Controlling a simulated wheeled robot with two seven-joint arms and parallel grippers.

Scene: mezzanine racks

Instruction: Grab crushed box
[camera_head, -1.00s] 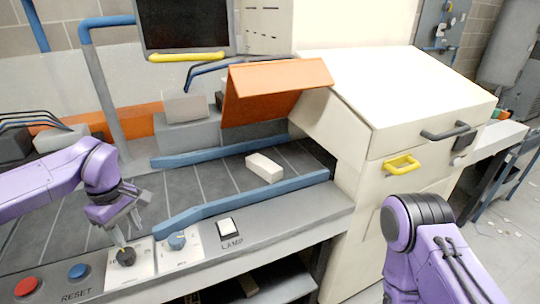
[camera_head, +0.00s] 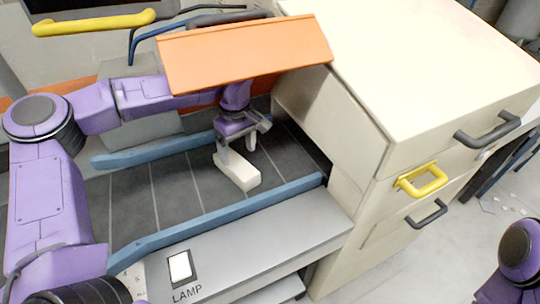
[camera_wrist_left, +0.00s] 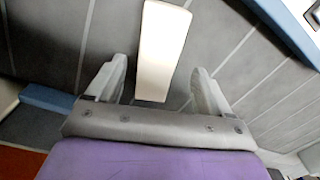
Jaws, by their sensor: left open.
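The box (camera_head: 238,173), a small white block, lies on the dark grey conveyor bed (camera_head: 180,182) between two blue side rails. Whether it is crushed I cannot tell. My left gripper (camera_head: 238,150) reaches in below the orange flap, its fingers pointing down over the box. In the left wrist view, the box (camera_wrist_left: 163,40) lies lengthwise ahead, its near end between the fingertips. The left gripper (camera_wrist_left: 159,75) is open, with a gap showing on both sides of the box. My right gripper is out of view; only part of that arm shows at the right edge.
The orange flap (camera_head: 245,55) hangs close above my left wrist. A blue rail (camera_head: 215,218) runs along the near side of the bed. The cream cabinet (camera_head: 340,135) walls off the right side. A lamp switch (camera_head: 180,267) sits on the front ledge.

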